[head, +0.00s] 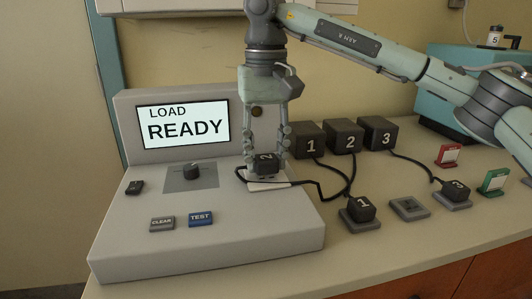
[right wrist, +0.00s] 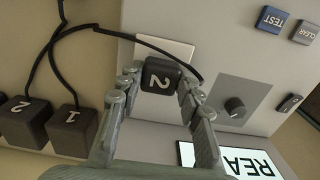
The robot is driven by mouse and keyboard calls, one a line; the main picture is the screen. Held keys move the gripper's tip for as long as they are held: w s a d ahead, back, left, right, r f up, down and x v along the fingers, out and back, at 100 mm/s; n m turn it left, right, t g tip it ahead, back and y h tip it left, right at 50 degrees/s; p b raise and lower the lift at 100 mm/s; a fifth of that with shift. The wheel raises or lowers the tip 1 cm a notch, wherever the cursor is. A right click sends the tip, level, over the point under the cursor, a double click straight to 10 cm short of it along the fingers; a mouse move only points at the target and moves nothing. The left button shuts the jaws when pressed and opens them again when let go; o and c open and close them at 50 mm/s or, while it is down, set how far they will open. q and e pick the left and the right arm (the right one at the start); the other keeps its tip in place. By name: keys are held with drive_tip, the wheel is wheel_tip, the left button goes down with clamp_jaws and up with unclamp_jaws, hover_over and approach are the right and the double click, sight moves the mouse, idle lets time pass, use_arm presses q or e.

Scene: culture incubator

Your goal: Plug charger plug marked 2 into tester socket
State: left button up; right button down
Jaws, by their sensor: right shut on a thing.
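The plug marked 2 (head: 265,163) is a small black block with a cable. My right gripper (head: 266,150) is shut on it, pointing down, at the right part of the tester (head: 215,245). The plug is over the white socket plate (head: 268,186); I cannot tell whether it is seated. In the right wrist view, the plug (right wrist: 161,74) sits between the fingertips (right wrist: 158,85), and the white plate (right wrist: 165,50) shows beside and beyond it. The tester screen (head: 188,124) reads "LOAD READY". My left gripper is not in view.
Charger boxes 1 (head: 309,141), 2 (head: 344,137) and 3 (head: 381,134) stand behind. Plugs 1 (head: 360,208) and 3 (head: 455,192) sit on grey pads, with an empty pad (head: 410,208) between. Cables cross beside the tester. Red (head: 448,155) and green (head: 493,181) holders stand right.

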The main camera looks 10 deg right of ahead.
sight(266, 157)
drive_tip(key=shift+f+b, duration=0.35)
drive_tip(key=shift+f, duration=0.2)
idle(0.4)
drive_tip(key=c, duration=1)
unclamp_jaws()
drive_tip(key=shift+o, duration=0.2)
wheel_tip(266, 157, up, 12)
